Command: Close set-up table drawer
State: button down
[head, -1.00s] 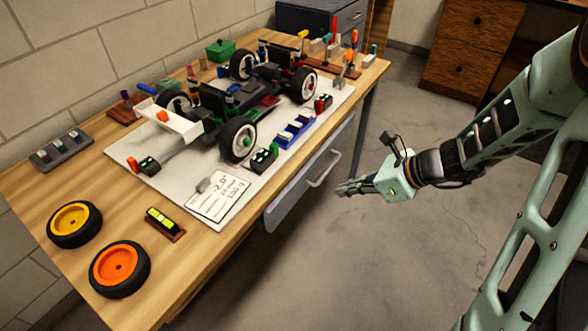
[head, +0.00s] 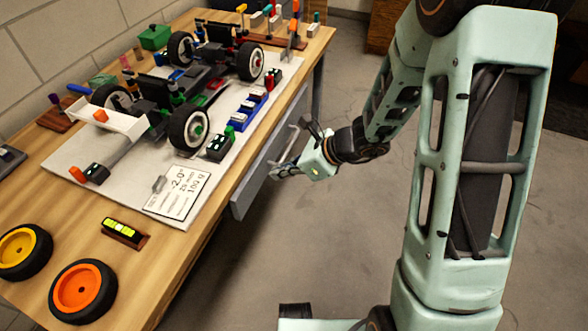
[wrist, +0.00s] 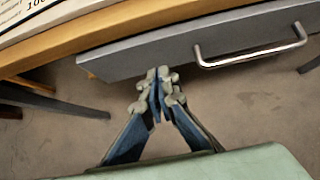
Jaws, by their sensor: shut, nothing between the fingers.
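The set-up table (head: 130,272) has a wooden top, and its grey drawer (head: 247,190) sticks out a little from under the near edge. In the wrist view the drawer front (wrist: 140,55) spans the upper part, with its silver bar handle (wrist: 250,58) at the right. My gripper (head: 274,173) is shut and empty in front of the drawer. In the wrist view my gripper's fingertips (wrist: 160,78) meet just below the drawer front, left of the handle. I cannot tell whether they touch it. In the head view the gripper partly overlaps the handle.
An RC car chassis (head: 200,85) stands on a white board (head: 75,150) on the table. Orange (head: 80,292) and yellow (head: 20,252) wheels lie at the near left. A table leg (head: 318,85) stands at the far end.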

aim_at(257, 170)
jog(key=shift+w+a+r, duration=0.1)
jog(key=shift+w+a, duration=0.25)
jog(key=shift+a, duration=0.5)
jog(key=shift+w+a+r, duration=0.1)
jog(key=shift+w+a, duration=0.2)
jog(key=shift+a, duration=0.5)
